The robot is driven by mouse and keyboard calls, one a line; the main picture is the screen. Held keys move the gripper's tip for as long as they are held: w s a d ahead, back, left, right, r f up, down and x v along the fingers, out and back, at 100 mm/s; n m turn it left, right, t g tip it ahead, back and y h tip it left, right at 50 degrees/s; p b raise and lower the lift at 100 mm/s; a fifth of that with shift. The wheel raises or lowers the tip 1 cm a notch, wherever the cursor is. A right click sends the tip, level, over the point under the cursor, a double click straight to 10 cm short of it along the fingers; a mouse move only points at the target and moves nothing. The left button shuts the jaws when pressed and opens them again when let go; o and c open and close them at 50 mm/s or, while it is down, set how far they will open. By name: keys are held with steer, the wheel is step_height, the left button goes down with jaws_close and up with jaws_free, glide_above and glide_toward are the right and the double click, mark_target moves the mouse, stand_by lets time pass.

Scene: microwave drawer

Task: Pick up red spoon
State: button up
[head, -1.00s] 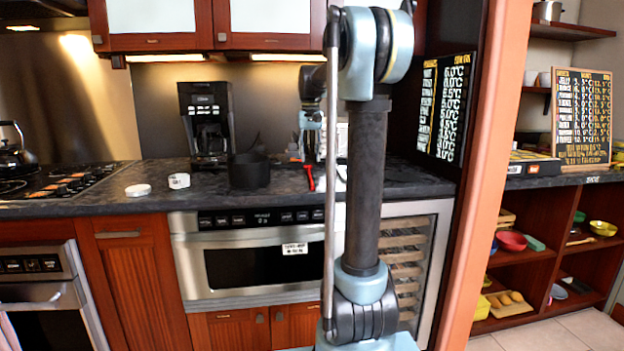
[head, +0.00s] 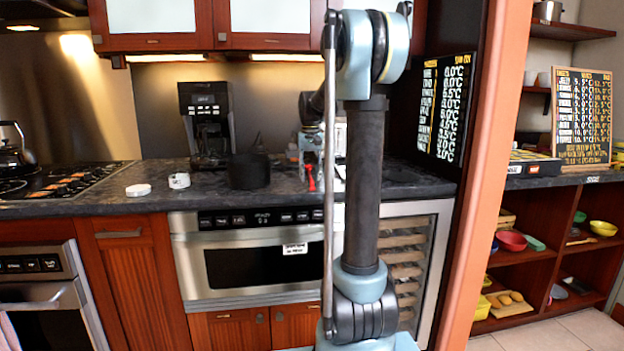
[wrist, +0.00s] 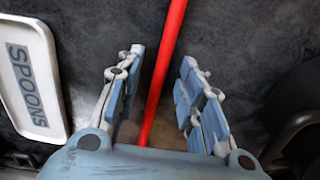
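The red spoon (wrist: 168,45) lies on the dark countertop; in the wrist view its long thin handle runs between my gripper's fingers. In the head view only a small red part (head: 312,184) shows below my gripper. My gripper (wrist: 161,60) is open, with blue-padded fingers on either side of the handle and a visible gap on each side. In the head view my gripper (head: 311,165) is low over the counter, partly hidden by my arm. The spoon's lower end is hidden by my gripper body.
A white plate or tray marked SPOONS (wrist: 22,85) is at the left in the wrist view. A black pot (head: 249,171) and a coffee maker (head: 207,122) stand left of my gripper. The microwave drawer (head: 262,262) is shut below the counter (head: 100,203).

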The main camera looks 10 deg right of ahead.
jaws_close()
steer(key=shift+r, duration=0.1)
